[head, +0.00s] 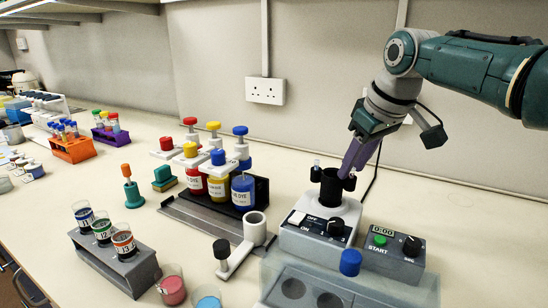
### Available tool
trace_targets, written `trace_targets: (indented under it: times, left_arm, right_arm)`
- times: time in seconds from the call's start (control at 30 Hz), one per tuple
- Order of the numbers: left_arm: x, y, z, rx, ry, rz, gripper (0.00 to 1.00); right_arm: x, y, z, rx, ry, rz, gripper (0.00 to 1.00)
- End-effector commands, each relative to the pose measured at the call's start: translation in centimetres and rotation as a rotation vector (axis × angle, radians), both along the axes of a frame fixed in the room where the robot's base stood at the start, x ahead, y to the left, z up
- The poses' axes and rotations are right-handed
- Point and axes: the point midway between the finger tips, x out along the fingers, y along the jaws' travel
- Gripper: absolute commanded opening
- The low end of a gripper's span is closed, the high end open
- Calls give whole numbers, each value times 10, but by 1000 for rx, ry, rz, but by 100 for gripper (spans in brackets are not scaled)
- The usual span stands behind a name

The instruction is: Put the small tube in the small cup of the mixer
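The mixer (318,236) is a light grey box at the right, with an OFF/ON switch and a knob. A tall black cup (331,190) stands on top of it. Small dark holders sit at its left and right sides. A tiny pale piece (317,163) shows above the left holder; I cannot tell whether it is the small tube. My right gripper (350,173) reaches down from the upper right, its purple fingers at the right holder beside the black cup. The fingers overlap, so their gap and any tube between them are hidden. My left gripper is out of view.
A timer box (397,256) stands right of the mixer. A translucent rack (370,291) with a blue-capped tube (350,263) is in front. A tube rack (118,262) is at front left.

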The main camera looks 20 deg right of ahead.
Motion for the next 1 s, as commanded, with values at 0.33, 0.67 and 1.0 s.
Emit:
trace_targets:
  times: [0.33, 0.67, 1.0]
  left_arm:
    - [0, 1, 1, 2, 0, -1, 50]
    - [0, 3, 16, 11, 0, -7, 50]
    - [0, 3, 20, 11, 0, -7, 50]
  right_arm:
    - [0, 0, 2, 0, -1, 0, 46]
    - [-14, 0, 36, -1, -4, 2, 46]
    - [-35, 0, 82, -1, -3, 1, 46]
